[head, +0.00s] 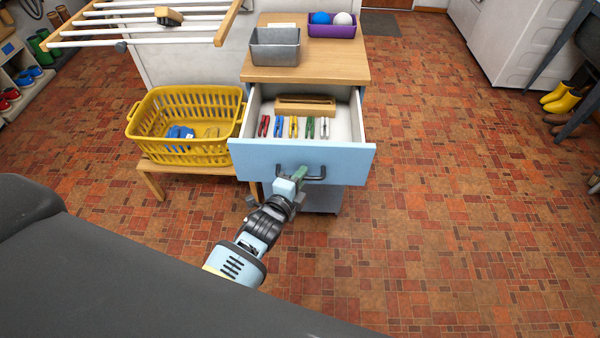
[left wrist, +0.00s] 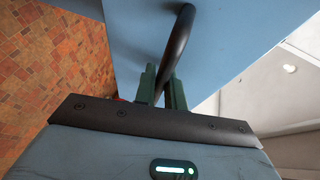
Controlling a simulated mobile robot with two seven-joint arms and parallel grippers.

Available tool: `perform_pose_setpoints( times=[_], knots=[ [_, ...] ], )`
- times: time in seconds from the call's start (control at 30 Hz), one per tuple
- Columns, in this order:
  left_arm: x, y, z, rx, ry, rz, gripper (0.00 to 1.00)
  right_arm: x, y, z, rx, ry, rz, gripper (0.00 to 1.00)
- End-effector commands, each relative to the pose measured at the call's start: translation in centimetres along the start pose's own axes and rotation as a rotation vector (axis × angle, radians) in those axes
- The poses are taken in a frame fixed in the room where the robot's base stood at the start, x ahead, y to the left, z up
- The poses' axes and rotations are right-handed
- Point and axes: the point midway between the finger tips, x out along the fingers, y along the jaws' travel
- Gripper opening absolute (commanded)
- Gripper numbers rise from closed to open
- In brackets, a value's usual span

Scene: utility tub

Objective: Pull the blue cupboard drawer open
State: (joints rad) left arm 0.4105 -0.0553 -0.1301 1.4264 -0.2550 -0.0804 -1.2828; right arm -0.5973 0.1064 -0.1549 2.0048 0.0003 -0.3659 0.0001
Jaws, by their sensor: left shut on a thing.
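The blue cupboard drawer (head: 262,156) is pulled out of the wooden-topped cupboard (head: 345,66), and its inside shows. In it lie a row of coloured clothes pegs (head: 293,126) and a brown wooden-looking item (head: 305,105) behind them. My left gripper (head: 298,173) is at the drawer's dark bar handle (head: 317,178), near its left part. The left wrist view shows the green fingers (left wrist: 162,88) on either side of the handle (left wrist: 180,42), shut on it. My right gripper is not in view.
A yellow laundry basket (head: 190,154) stands on a low wooden bench (head: 151,184) left of the drawer. A grey bin (head: 275,50) and a purple box (head: 332,28) with balls sit on the cupboard top. The tiled floor to the right (head: 460,200) is clear.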

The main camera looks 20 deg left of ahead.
Motion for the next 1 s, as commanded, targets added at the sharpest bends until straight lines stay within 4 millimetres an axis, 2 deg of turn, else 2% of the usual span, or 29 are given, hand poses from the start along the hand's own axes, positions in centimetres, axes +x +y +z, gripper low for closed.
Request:
perform_pose_setpoints(
  times=[0.33,0.37,0.43,0.77,1.0],
  knots=[
    [0.0,-0.1,-0.1,-0.001,0.001,-0.003,0.0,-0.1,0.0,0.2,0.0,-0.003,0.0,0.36],
    [0.0,-0.1,-0.1,-0.001,0.001,-0.003,0.13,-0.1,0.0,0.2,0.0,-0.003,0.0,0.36],
    [0.0,-0.1,-0.1,-0.001,0.0,-0.003,0.2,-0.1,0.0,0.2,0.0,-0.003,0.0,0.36],
    [-0.3,0.0,0.0,0.0,0.0,-0.001,0.2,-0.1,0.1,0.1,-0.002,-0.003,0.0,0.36],
    [-3.3,-0.1,-0.1,0.001,0.0,-0.001,0.2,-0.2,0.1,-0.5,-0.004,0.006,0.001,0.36]
  ],
)
